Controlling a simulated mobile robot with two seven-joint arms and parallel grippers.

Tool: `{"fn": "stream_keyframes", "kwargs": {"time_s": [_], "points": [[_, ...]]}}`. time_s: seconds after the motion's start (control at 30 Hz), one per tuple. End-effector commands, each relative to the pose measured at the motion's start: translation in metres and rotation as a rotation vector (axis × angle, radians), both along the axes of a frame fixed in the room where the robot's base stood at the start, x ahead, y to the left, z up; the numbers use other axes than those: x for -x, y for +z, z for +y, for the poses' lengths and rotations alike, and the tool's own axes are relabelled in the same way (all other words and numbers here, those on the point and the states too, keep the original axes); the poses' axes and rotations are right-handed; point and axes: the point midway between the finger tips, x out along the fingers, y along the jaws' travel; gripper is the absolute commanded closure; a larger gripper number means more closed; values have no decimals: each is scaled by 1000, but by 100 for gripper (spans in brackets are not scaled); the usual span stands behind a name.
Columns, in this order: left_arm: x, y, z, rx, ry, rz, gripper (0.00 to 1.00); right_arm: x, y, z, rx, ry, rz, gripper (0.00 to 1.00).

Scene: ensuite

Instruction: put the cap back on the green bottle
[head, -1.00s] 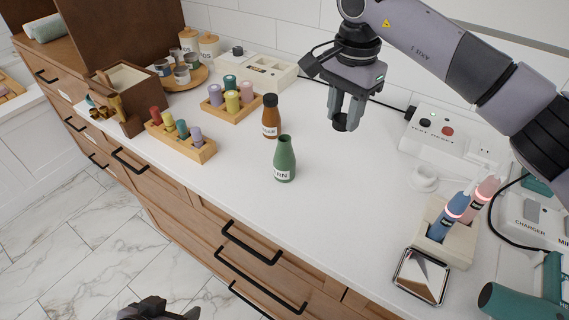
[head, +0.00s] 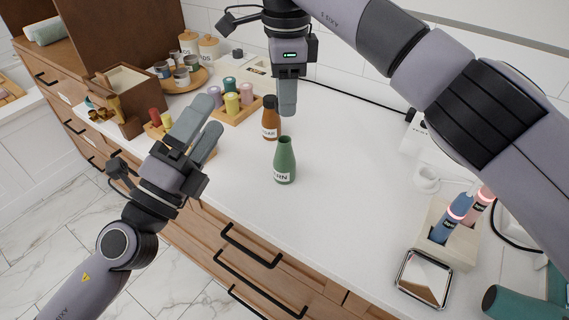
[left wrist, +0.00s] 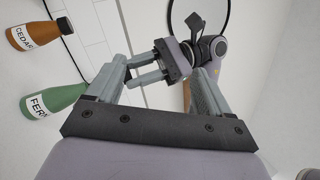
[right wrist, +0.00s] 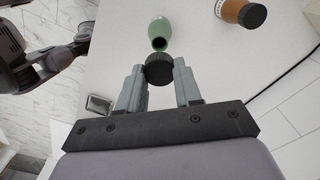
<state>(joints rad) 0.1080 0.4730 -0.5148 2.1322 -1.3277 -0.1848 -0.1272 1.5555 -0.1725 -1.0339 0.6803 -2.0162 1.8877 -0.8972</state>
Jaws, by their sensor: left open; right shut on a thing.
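The green bottle (head: 285,163) stands upright and uncapped on the white counter; its open mouth faces the right wrist camera (right wrist: 158,30). It also shows in the left wrist view (left wrist: 52,100). My right gripper (head: 288,108) points down, above and behind the bottle in the head view. It is shut on the black cap (right wrist: 159,69), which appears just below the bottle's mouth in the right wrist view, apart from it. In the head view the cap is hidden. My left gripper (head: 203,124) is open and empty, left of the bottle.
A brown capped bottle (head: 270,120) stands close behind the green one. Wooden racks of coloured rolls (head: 236,108) lie behind and left. A toothbrush holder (head: 445,235) and mirrored tray (head: 423,277) are at right. Counter right of the bottle is clear.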

Motion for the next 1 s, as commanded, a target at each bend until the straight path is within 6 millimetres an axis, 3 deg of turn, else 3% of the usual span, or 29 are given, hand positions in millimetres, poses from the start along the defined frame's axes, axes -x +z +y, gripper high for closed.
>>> {"fn": "stream_keyframes", "kwargs": {"time_s": [0.1,0.2,0.33,0.5,0.7,1.0], "points": [[3,-9,-37,-337,-118,-158,19,0,0,0,0,1,0,94],[4,-32,-56,-628,-200,-255,19,0,0,0,0,1,0,94],[-4,-70,-59,-977,-273,-330,19,0,0,0,0,1,0,94],[-19,-107,-42,-1297,-316,-356,19,0,0,0,0,2,0,94],[-26,-121,-29,-1434,-328,-354,19,0,0,0,0,2,0,94],[-26,-122,-30,-1435,-329,-353,19,0,0,0,0,2,0,94]]}}
